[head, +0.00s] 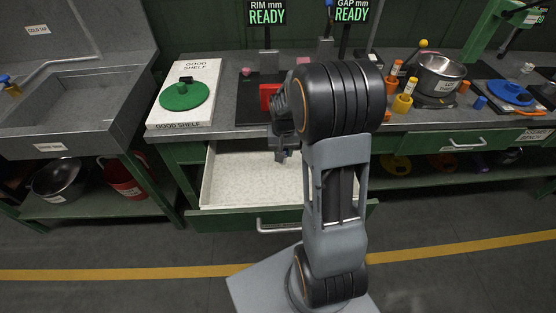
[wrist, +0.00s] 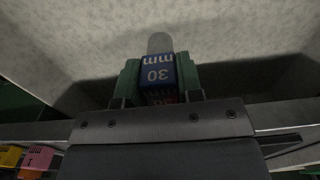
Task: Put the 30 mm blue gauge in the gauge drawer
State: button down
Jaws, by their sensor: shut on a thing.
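The blue gauge (wrist: 157,72), marked "30 mm", is between the green-padded fingers of my gripper (wrist: 160,85) in the wrist view. My gripper is shut on it. A rounded grey part of the gauge shows beyond the blue block. The gauge drawer (head: 240,172) is pulled open below the counter, with a pale speckled floor. In the head view my gripper (head: 281,156) points down over the open drawer; the gauge cannot be made out there. The drawer's pale floor also fills much of the wrist view (wrist: 240,50). Whether the gauge touches the floor, I cannot tell.
A white "good shelf" board (head: 203,75) with a green lid (head: 184,95) lies on the counter left of the drawer. A steel pot (head: 440,72) and orange and yellow pieces stand at the right. The drawer's front wall (head: 250,219) stands nearest. Its visible floor is bare.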

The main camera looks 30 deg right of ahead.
jog(key=shift+w+a+f, duration=0.35)
jog(key=shift+a+f, duration=0.2)
jog(key=shift+f, duration=0.25)
jog(key=shift+w+a+f+b, duration=0.1)
jog(key=shift+f+b, duration=0.2)
jog(key=shift+f, duration=1.35)
jog(key=shift+f, duration=0.2)
jog(key=c, duration=0.8)
grip_release()
